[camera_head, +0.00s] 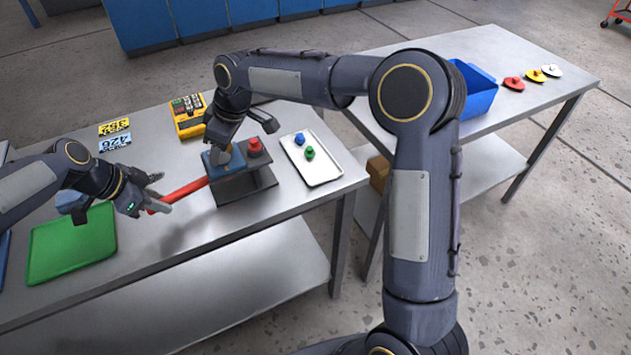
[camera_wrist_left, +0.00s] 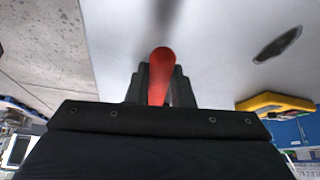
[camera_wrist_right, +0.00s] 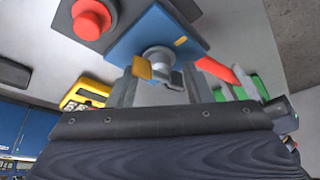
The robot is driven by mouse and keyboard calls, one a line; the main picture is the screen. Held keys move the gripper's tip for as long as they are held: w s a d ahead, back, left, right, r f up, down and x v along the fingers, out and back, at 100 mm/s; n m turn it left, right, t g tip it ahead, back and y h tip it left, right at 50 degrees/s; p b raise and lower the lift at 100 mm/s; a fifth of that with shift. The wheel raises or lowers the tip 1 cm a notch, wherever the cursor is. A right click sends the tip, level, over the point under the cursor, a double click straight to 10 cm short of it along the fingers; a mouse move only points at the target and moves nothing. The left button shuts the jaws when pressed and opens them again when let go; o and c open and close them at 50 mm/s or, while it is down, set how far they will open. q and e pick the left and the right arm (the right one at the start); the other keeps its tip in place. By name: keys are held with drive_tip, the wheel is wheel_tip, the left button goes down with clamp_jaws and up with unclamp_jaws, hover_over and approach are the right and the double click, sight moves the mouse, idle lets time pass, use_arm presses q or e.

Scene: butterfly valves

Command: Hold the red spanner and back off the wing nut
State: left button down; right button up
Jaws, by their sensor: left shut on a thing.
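My left gripper (camera_head: 154,194) is shut on the handle of the red spanner (camera_head: 188,188). The handle's end (camera_wrist_left: 160,62) stands between its fingers in the left wrist view. The spanner's other end reaches the blue block (camera_head: 208,160) on a dark stand (camera_head: 248,188); their contact is hidden. My right gripper (camera_head: 222,146) is above the blue block, pointing down. In the right wrist view, its fingers (camera_wrist_right: 160,88) are apart around the wing nut (camera_wrist_right: 158,62), which shows a silver middle, an orange wing and a grey wing. Whether they touch it is unclear.
A red knob (camera_head: 254,146) stands beside the block. A white tray (camera_head: 325,170) with blue and green knobs is right of the stand. A yellow device (camera_head: 188,124) is behind, a green tray (camera_head: 72,245) left. A side table holds a blue bin (camera_head: 480,98) and coloured handles.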

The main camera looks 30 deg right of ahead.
drive_tip(key=m, duration=0.2)
drive_tip(key=m+t+h, duration=0.1)
drive_tip(key=m, duration=0.1)
drive_tip(key=shift+a+m, duration=0.2)
drive_tip(key=shift+m, duration=0.2)
drive_tip(key=m+h, duration=0.2)
drive_tip(key=m, duration=0.2)
drive_tip(key=shift+a+m+t, duration=0.1)
drive_tip(key=shift+m+t, duration=0.2)
drive_tip(key=shift+t, duration=0.1)
drive_tip(key=d+v, duration=0.1)
drive_tip(key=v, duration=1.1)
drive_tip(key=s+d+f+y, duration=0.1)
drive_tip(key=s+d+f, duration=0.1)
drive_tip(key=s+d, duration=0.4)
drive_tip(key=s+d+f+m+y, duration=0.1)
drive_tip(key=s+d, duration=0.5)
drive_tip(key=s, duration=0.8)
drive_tip(key=shift+s+f, duration=0.3)
drive_tip(key=shift+f, duration=0.55)
drive_tip(key=shift+d, duration=0.1)
